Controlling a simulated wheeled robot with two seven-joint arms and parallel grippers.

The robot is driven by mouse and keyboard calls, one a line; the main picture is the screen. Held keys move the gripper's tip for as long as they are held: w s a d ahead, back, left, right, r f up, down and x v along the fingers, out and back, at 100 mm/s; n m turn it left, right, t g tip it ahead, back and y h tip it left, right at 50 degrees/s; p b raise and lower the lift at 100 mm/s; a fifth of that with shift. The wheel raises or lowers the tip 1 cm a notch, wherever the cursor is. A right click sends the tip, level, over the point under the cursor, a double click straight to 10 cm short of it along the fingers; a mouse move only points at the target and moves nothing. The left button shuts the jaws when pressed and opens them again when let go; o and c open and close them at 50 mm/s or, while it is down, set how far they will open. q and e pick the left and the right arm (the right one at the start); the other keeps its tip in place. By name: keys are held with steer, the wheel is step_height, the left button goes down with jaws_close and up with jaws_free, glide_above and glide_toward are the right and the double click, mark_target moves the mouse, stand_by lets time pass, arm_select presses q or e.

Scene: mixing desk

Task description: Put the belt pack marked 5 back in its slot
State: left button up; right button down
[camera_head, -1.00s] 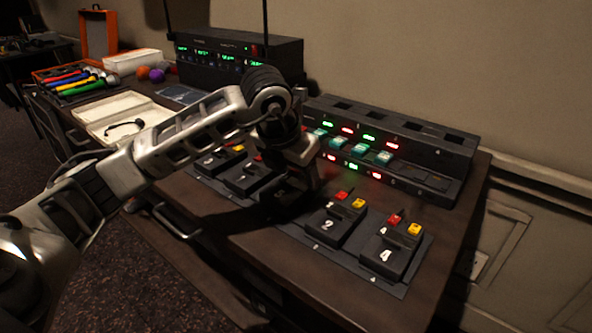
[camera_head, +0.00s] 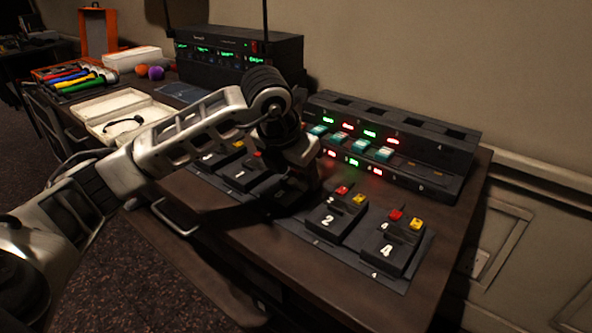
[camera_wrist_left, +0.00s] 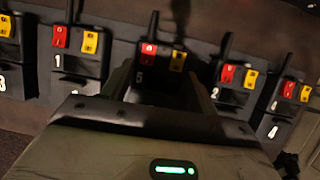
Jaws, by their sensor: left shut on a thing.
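The belt pack marked 5 (camera_wrist_left: 160,80) shows in the left wrist view, upright between my left gripper's (camera_wrist_left: 165,98) fingers, its red and yellow buttons facing up. The left gripper is shut on it. The pack is at the row of the dark tray (camera_head: 350,262), between the packs marked 1 (camera_wrist_left: 78,62) and 2 (camera_wrist_left: 232,88). In the head view my left gripper (camera_head: 288,196) is low over the tray and hides most of pack 5. Whether the pack touches the tray's bottom cannot be told. My right gripper is not in view.
The pack marked 4 (camera_head: 390,250) stands at the tray's right end, and pack 2 (camera_head: 327,222) is close beside my gripper. A charger rack (camera_head: 440,152) with lit displays stands behind. An open white case (camera_head: 100,125) lies to the left.

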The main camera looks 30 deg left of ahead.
arm_select(q)
steer(key=o, duration=1.7)
steer(key=shift+o, duration=0.2)
steer(key=shift+r, duration=0.1)
steer(key=shift+r+p, duration=2.55)
steer(key=shift+r, duration=0.9)
